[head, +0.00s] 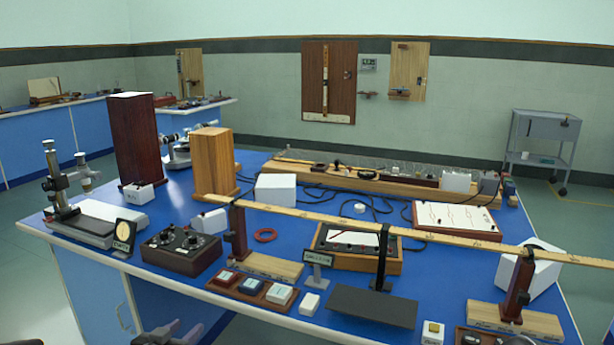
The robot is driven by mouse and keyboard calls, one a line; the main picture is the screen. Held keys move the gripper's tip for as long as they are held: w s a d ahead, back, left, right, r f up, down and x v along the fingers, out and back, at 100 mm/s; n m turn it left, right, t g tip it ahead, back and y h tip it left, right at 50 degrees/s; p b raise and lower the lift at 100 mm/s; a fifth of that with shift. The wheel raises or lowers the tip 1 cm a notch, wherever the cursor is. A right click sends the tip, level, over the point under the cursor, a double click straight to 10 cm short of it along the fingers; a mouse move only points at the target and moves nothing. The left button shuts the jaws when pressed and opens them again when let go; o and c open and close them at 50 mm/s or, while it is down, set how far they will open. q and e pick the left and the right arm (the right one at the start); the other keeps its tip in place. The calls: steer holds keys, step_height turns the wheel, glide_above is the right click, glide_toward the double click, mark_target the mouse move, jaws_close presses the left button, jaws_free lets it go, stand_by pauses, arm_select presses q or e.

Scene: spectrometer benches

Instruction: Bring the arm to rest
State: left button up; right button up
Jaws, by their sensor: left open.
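My left gripper (170,334) shows only in part at the bottom edge of the head view, left of the middle. It is grey and dark, its fingers are apart, and I see nothing between them. It is in front of the blue-topped bench (215,257), low and apart from the things on it. The rest of this arm is mostly cut off by the picture's lower edge. My right gripper is not in view.
A long wooden rule (420,235) spans wooden stands. Floor (30,285) shows clear at left.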

arm_select(q)
steer(key=s+d+f+n+g+p, duration=0.35)
steer(key=s+d+f+g, duration=0.5)
steer(key=s+f, duration=0.65)
steer(key=s+d+f+g+h+p, duration=0.1)
steer(key=s+d+f+g+p, duration=0.1)
steer(key=s+d, duration=0.4)
steer(key=s+d+f+g+p, duration=0.3)
steer(key=s+d, duration=0.3)
steer(key=s, duration=0.9)
steer(key=shift+d+f+h+p, duration=0.25)
steer(key=shift+d+h+p, duration=0.15)
steer(key=shift+p, duration=0.1)
